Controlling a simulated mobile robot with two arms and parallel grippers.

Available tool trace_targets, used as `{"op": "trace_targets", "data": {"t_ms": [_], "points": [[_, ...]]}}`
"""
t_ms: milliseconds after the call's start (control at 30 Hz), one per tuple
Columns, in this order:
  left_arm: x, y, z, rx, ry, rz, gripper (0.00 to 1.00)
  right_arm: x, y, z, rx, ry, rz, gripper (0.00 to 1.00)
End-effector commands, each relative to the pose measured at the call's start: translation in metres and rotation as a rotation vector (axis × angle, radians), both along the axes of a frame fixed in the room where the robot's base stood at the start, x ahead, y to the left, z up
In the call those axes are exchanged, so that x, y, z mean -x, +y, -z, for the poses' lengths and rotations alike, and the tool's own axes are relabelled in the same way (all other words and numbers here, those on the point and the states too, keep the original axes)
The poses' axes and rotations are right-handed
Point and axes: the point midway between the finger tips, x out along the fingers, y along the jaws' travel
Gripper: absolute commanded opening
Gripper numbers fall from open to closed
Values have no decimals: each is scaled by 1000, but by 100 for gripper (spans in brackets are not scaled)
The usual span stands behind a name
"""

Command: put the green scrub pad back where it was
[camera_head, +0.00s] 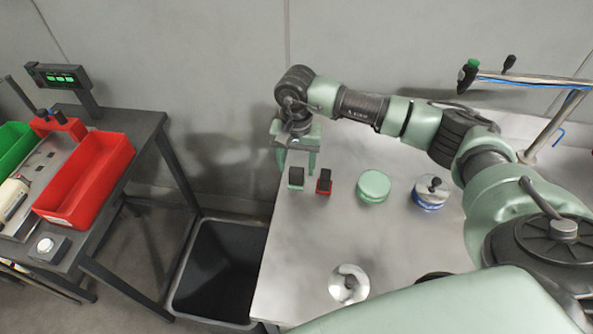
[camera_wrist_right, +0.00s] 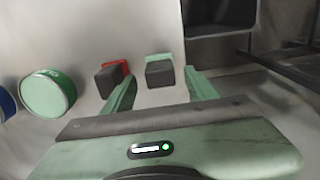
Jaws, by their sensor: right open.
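The green scrub pad (camera_head: 296,187) sits on the pale metal table under a dark block-shaped grip, near the table's left edge. In the right wrist view the pad (camera_wrist_right: 158,57) shows as a green strip behind its dark grip. My right gripper (camera_head: 297,164) points down just behind the pad in the head view. In the wrist view the open fingers (camera_wrist_right: 161,76) stand on either side of the line to the pad, with nothing held between them. Whether the fingertips reach the pad's height I cannot tell. My left gripper is not in view.
A similar red pad (camera_head: 324,187) stands close right of the green one. A dark bin (camera_head: 180,292) is left of the table, then a bench with a red tray (camera_head: 122,160).

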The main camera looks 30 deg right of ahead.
Motion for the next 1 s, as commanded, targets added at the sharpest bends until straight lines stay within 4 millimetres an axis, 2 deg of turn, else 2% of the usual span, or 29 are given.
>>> {"op": "trace_targets", "data": {"t_ms": [33,200,433,633,1000], "points": [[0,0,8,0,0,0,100,-2,0,-9,0,-9,0,57],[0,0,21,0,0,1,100,-2,0,-47,0,-7,0,57],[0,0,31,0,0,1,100,-1,0,-85,-1,-3,0,57],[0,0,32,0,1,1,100,0,0,-96,1,-1,1,57],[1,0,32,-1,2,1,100,0,0,-97,0,0,1,57]]}}
